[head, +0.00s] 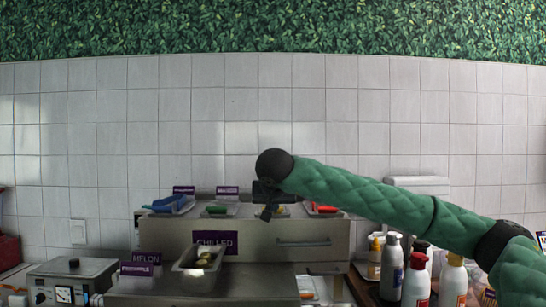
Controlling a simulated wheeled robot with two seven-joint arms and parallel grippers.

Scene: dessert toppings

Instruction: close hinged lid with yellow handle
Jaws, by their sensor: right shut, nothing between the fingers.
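The chilled unit (170,236) stands against the tiled wall, with coloured handles along its top. A small yellow piece (283,210), apparently the yellow handle, shows just right of my right gripper (266,214). My gripper hides part of that area, so I cannot tell the lid's angle or whether they touch. My right gripper is shut and empty, pointing down at the top of the unit. My left gripper is not in view.
A blue handle (170,203) and a green one (217,210) are to the left, and a red one (322,209) to the right. A metal tray (198,257) sits in front. Several bottles (416,279) stand at the lower right, below my right arm.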

